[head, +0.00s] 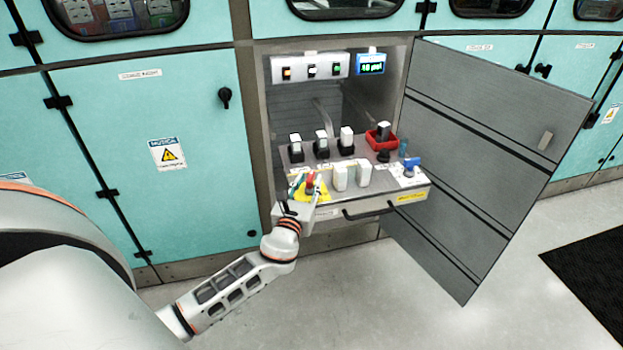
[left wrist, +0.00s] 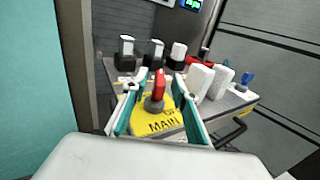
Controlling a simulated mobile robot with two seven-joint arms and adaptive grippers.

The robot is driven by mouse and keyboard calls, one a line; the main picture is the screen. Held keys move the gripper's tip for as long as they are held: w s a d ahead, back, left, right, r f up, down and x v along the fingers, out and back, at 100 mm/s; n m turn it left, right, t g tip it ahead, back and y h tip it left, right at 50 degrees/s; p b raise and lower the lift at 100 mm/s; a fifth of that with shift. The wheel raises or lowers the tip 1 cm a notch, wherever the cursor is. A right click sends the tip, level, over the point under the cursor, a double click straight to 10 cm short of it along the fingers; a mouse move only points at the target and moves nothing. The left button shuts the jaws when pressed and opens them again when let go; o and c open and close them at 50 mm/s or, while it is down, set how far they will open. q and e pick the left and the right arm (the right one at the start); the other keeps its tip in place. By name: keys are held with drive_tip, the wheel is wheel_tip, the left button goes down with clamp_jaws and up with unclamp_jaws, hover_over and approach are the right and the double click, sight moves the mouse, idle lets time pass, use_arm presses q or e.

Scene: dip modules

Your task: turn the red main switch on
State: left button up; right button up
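The red main switch (left wrist: 156,92) stands on a yellow plate (left wrist: 150,124) marked "MAIN" in the left wrist view. In the head view the red switch (head: 310,182) is at the left front of the pulled-out panel shelf. My left gripper (left wrist: 155,95) is open, with one finger on each side of the red handle in that view. I cannot tell whether either finger touches it. In the head view my left gripper (head: 308,190) reaches the shelf's front left corner and partly covers the yellow plate. My right gripper is not in view.
Two white blocks (head: 350,175) stand just right of the switch. Several black-based modules (head: 321,145) line the back, with a red tray (head: 381,138) at right. A blue switch (head: 413,163) is at the far right. The grey cabinet door (head: 490,160) hangs open to the right.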

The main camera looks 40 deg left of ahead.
use_arm(q)
drive_tip(key=shift+x, duration=0.85)
drive_tip(key=shift+w, duration=0.25)
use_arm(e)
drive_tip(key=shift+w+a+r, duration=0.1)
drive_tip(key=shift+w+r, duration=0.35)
use_arm(q)
clamp_jaws()
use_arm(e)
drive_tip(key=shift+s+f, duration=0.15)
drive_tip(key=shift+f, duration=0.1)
